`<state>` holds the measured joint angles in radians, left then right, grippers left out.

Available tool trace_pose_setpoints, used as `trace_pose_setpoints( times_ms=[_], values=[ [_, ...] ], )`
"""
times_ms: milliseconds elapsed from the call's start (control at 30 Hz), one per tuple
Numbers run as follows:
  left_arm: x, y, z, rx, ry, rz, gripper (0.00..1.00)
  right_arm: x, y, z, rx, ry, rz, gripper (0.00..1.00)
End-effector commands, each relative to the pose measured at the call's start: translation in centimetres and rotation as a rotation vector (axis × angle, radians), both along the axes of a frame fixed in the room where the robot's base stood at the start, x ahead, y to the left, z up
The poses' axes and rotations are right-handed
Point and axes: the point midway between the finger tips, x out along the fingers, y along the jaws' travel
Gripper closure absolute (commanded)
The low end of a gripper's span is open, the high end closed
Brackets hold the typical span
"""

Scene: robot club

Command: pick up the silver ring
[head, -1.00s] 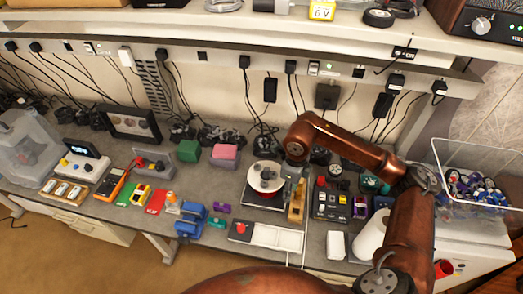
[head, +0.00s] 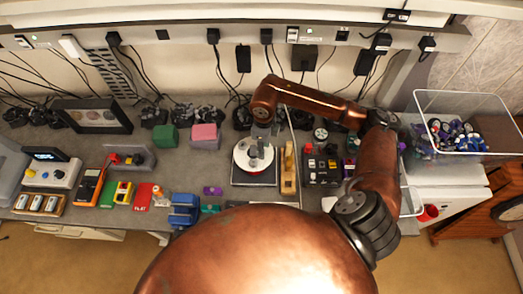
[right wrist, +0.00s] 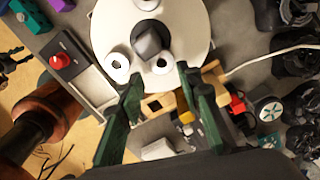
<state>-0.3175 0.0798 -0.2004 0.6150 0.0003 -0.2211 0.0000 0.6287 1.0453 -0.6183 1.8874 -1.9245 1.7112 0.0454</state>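I cannot tell for certain which is the silver ring. My right gripper (right wrist: 158,78) is open, its green fingers spread and apart, with nothing visibly held. Its tips point at the disc's near edge. In the head view the right wrist is above the disc. My left gripper is not in view.
A wooden block (head: 289,170) stands close to the disc's right, with a dark panel of coloured knobs (head: 322,165) beyond it. Green (head: 164,138) and pink (head: 205,134) blocks sit to the left. Cables hang behind.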

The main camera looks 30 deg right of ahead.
Motion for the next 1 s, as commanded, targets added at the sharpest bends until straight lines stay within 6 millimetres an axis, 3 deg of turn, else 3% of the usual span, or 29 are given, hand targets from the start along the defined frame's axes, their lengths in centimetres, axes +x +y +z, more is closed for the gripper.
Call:
trace_pose_setpoints(
  times_ms=[133, 367, 633, 867, 1000],
  values=[
    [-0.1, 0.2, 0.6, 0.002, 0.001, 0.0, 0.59, 0.3, 0.1, -1.6, 0.003, 0.001, -0.001, 0.68],
    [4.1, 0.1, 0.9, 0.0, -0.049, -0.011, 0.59, 0.3, 0.1, -2.0, 0.001, -0.001, -0.001, 0.68],
    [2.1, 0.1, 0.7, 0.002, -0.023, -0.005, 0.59, 0.3, 0.1, -1.9, 0.001, -0.001, 0.0, 0.83],
    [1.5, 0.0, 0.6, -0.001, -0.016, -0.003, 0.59, 0.3, 0.1, -1.9, 0.001, -0.001, 0.0, 0.99],
    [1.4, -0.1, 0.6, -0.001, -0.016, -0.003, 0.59, 0.3, 0.1, -1.9, 0.001, -0.001, 0.0, 1.0]
  ],
)
